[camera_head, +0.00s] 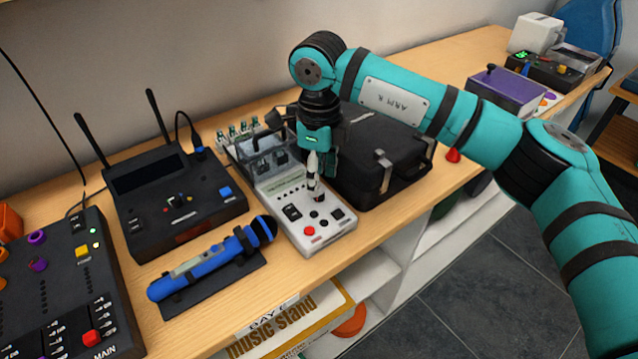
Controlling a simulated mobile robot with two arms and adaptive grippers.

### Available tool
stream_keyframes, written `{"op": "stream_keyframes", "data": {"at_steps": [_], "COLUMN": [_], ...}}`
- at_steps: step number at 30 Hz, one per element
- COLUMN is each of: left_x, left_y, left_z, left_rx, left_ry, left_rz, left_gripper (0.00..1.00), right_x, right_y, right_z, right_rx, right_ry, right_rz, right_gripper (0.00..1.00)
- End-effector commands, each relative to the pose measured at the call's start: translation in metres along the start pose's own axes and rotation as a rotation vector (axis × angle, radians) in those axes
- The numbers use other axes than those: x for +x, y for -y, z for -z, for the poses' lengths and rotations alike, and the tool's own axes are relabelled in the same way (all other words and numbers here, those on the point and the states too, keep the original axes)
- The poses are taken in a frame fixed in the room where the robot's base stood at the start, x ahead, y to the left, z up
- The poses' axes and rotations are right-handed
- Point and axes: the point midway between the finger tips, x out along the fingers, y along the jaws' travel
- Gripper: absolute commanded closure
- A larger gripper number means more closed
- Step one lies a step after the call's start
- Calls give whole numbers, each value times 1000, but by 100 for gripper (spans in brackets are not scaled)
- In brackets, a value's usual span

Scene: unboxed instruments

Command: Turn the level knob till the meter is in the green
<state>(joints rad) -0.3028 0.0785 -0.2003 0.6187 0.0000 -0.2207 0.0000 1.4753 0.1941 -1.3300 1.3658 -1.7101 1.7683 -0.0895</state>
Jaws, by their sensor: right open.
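A light grey instrument box (325,237) stands on the wooden bench, with a red button (309,231), dark switches and small markings on its top. My right gripper (316,190) reaches down from above, with its fingertips at the box's top panel. It is open, with its fingers around or just above a small dark knob-like part (318,197); I cannot tell whether they touch it. The gripper hides part of the panel. I cannot make out a meter reading or a green zone. My left gripper is not in view.
A black case (400,165) stands close on the right of the box. A blue microphone (205,262) lies in front on the left, beside a black receiver with two antennas (150,215). A mixer (60,290) is at far left. The bench's front edge is near.

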Motion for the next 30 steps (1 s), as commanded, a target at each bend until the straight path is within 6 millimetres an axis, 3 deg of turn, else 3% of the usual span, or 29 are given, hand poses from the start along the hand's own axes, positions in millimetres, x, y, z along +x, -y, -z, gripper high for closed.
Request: {"op": "stream_keyframes", "data": {"at_steps": [7, 18, 28, 30], "left_x": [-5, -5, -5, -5], "left_y": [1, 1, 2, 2], "left_z": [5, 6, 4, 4], "left_rx": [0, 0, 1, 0], "left_ry": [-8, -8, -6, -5], "left_rz": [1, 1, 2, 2], "left_gripper": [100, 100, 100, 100], "right_x": [30, 36, 36, 35], "right_y": [0, 0, 0, 0], "right_z": [0, 0, 0, 0], "right_rx": [-1, -1, -1, -1], "right_ry": [1, 1, 1, 1], "right_rz": [0, 0, 0, 0], "right_gripper": [57, 57, 100, 100]}}
